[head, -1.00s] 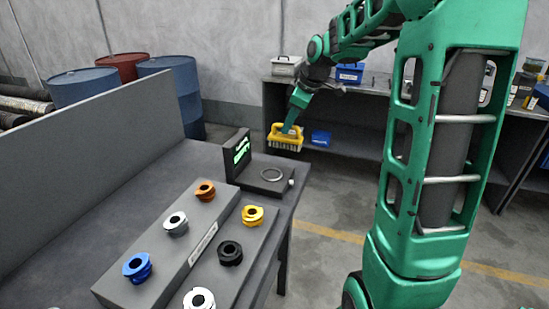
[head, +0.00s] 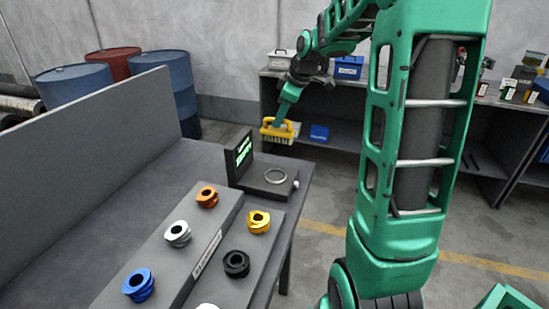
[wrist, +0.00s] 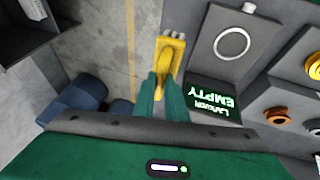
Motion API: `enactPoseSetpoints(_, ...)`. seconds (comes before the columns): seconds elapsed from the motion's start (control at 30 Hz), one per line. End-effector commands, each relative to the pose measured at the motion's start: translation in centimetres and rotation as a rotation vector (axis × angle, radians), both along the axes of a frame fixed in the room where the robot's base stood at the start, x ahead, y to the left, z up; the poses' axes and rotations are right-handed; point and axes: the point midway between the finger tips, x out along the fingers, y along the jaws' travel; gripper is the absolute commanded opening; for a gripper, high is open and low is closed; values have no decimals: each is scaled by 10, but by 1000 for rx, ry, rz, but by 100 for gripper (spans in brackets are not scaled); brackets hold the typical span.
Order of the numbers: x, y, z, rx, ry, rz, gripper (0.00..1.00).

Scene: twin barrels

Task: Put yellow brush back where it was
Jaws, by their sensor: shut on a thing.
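The yellow brush (head: 277,131) hangs in the air with its pale bristles downward, near the far right corner of the grey table. My gripper (head: 285,113) is shut on its top. In the wrist view, the brush (wrist: 170,56) sticks out between the fingertips of my gripper (wrist: 166,86). The brush is beside the small display and ring device and apart from it. The fingers partly hide the brush's grip.
The grey table (head: 130,182) carries a device with a lit display (head: 240,155), a metal ring (head: 275,177) and a stepped rack of coloured threaded parts (head: 205,248). Behind is a shelf (head: 350,135) with boxes, including a blue box (head: 348,68). Barrels (head: 78,88) stand at left.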

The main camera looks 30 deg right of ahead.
Motion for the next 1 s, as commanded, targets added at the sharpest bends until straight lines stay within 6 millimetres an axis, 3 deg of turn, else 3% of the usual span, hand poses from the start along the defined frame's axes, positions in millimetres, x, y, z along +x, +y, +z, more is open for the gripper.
enactPoseSetpoints(0.2,-1,0,-39,2,4,-1,0)
enactPoseSetpoints(0.47,-1,-1,-58,0,1,-2,0)
enactPoseSetpoints(0.7,-1,-1,-88,2,2,-1,0)
enactPoseSetpoints(1.0,-1,-1,-91,0,0,0,0)
